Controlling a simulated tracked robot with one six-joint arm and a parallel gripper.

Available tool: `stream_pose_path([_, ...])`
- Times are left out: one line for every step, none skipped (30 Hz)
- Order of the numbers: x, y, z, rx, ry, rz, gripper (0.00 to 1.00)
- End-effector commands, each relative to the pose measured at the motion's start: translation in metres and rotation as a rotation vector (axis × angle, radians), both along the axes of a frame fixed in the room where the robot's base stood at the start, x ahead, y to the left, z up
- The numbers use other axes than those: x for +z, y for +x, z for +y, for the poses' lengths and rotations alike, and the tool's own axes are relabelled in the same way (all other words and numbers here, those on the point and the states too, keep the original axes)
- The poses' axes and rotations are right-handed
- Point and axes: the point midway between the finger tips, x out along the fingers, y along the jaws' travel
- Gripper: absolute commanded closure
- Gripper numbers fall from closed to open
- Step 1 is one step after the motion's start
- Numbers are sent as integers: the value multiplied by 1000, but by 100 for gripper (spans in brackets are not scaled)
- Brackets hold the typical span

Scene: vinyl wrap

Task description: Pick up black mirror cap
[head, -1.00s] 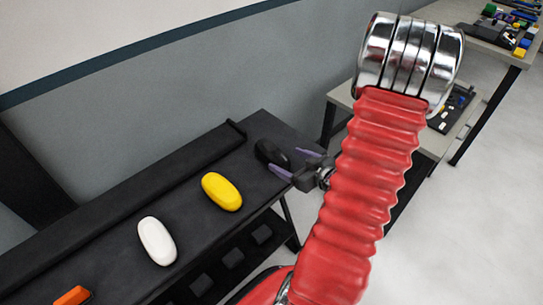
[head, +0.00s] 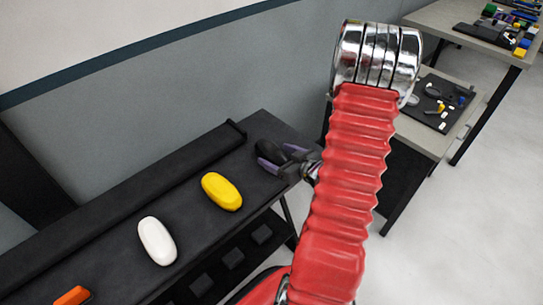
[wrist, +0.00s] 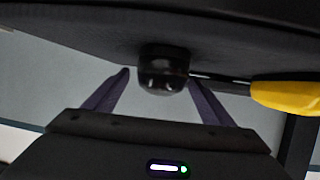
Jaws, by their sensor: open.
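The black mirror cap (head: 268,150) lies at the far right end of the dark bench, beyond the yellow cap. My gripper (head: 273,156) is open, with its purple fingers on either side of the black cap. In the wrist view the glossy black cap (wrist: 163,72) sits between the spread fingertips of my gripper (wrist: 160,75). A gap shows on the left of the cap, and the right fingertip looks closer to it. I cannot tell whether that fingertip touches it.
A yellow cap (head: 222,191), a white cap (head: 157,241) and an orange cap (head: 72,297) lie in a row on the black bench (head: 190,215). A raised bar (head: 130,186) runs along its back edge by the wall. Other tables stand at the right.

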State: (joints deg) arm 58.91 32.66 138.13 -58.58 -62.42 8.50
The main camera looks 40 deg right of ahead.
Motion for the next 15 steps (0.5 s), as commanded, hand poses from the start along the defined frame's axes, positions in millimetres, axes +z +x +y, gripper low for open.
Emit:
stream_pose_path([-3,7,1,4,1,0,23])
stream_pose_path([-4,11,1,3,0,0,23])
stream_pose_path([-7,16,0,3,0,0,23])
stream_pose_path([-8,19,0,3,0,0,23])
stream_pose_path([-9,22,0,3,0,0,23])
stream_pose_path([-10,25,-1,2,0,0,23])
stream_pose_path([-11,27,-1,1,-1,-1,23])
stream_pose_path([-11,28,-1,1,-1,-1,23])
stream_pose_path([-12,29,-2,0,0,-1,23])
stream_pose_path([-12,30,-2,0,0,-1,23])
stream_pose_path([-12,30,-2,0,0,-1,23])
stream_pose_path([-12,29,-2,0,0,-1,23])
stream_pose_path([-12,29,-2,0,0,-1,23])
stream_pose_path([-12,29,-2,0,0,-1,23])
stream_pose_path([-12,29,-2,0,0,-1,23])
